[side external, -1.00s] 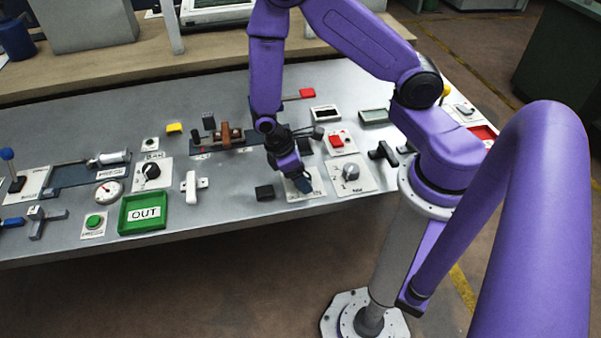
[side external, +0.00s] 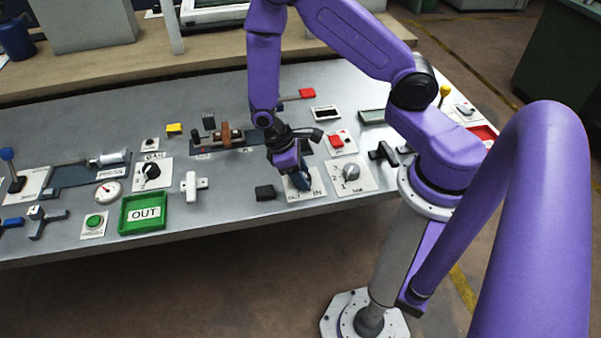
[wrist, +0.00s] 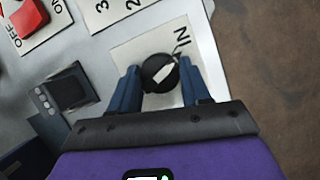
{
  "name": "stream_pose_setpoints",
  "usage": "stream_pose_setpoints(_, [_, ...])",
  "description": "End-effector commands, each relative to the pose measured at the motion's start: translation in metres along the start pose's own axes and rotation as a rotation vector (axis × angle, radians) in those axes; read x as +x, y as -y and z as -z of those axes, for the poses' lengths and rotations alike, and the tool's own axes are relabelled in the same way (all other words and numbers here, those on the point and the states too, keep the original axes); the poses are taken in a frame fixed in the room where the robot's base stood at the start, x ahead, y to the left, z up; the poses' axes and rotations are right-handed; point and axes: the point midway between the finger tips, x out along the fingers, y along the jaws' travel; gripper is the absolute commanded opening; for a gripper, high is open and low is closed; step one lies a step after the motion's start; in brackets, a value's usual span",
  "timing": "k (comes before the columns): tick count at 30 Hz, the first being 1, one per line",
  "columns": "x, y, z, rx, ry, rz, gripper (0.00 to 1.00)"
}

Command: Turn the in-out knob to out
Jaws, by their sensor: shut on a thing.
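The in-out knob (wrist: 159,73) is round and black with a white pointer mark, on a white plate (wrist: 128,55). In the wrist view its mark slants up and right, towards the printed IN. My gripper (wrist: 159,85) has one blue finger on each side of the knob and is shut on it. In the side external view my gripper (side external: 300,183) points down at the plate (side external: 317,184) near the table's front edge. There the fingers hide the knob, and IN shows to their right. The OUT marking on the plate is hard to read.
A numbered dial (side external: 350,172) sits close on the right, and a red switch (side external: 337,141) is behind it. A small black block (side external: 265,192) lies just left. A green tray marked OUT (side external: 143,212) is farther left. Bare floor lies beyond the front edge.

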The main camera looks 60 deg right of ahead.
Motion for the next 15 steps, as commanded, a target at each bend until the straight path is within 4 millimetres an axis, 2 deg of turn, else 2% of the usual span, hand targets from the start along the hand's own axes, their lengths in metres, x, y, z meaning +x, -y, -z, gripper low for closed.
stream_pose_setpoints(15, [-0.0002,-0.0031,-0.0008,0.457,0.001,0.189,0.16])
